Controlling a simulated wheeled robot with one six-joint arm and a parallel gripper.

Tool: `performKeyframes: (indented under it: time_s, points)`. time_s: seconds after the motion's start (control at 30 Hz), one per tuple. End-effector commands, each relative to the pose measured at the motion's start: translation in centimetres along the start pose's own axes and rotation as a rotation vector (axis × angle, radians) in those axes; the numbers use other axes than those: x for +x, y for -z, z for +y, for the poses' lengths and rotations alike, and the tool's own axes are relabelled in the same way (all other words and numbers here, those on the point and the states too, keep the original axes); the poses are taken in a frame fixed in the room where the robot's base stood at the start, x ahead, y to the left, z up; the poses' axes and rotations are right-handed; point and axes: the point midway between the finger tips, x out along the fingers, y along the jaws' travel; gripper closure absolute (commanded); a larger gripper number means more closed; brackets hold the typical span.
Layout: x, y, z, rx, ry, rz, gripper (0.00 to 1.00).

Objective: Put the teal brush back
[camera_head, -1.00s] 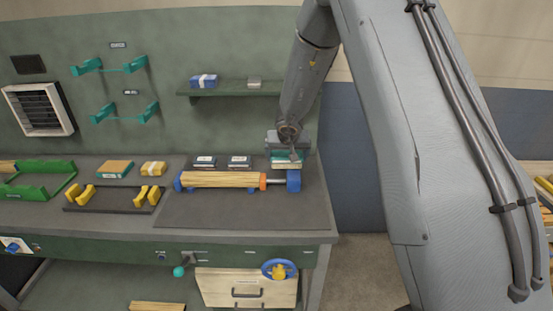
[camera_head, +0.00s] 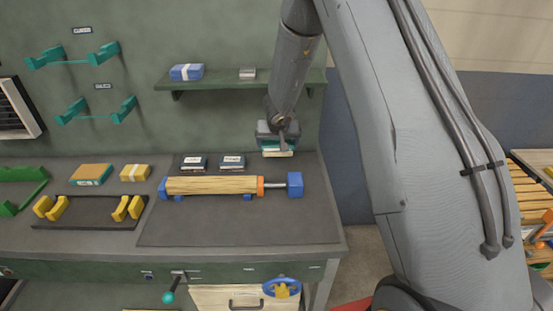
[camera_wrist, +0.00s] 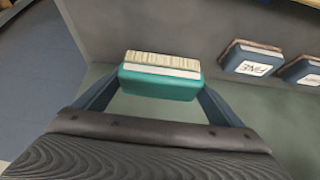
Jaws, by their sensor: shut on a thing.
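The teal brush (camera_wrist: 160,84) is held between the two fingers of my gripper (camera_wrist: 157,98) in the wrist view, its pale bristles facing away from the palm. In the head view the brush (camera_head: 277,149) shows below my gripper (camera_head: 278,143), near the back right of the bench, in front of the wall. It appears raised above the bench top, though the exact gap is hard to tell. Two dark blocks with white labels, (camera_head: 194,163) and (camera_head: 232,162), lie to its left; one label reads "FINE" in the wrist view (camera_wrist: 252,60).
A wooden cylinder (camera_head: 212,186) lies between blue and orange holders in front. A wall shelf (camera_head: 225,84) above holds a blue block (camera_head: 187,72) and a small pale block (camera_head: 247,73). Teal wall brackets (camera_head: 75,55) are at left.

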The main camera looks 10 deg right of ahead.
Motion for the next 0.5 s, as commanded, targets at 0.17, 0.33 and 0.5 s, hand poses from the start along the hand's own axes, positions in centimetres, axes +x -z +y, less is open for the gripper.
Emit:
performKeyframes:
  time_s: [0.17,0.33,0.5]
  points:
    - [1.4,-0.8,-0.2,-0.002,0.001,0.0,0.31]
    - [2.0,-1.2,-0.2,-0.004,0.002,0.0,0.31]
    - [3.8,-2.4,-0.2,-0.004,0.002,-0.001,0.31]
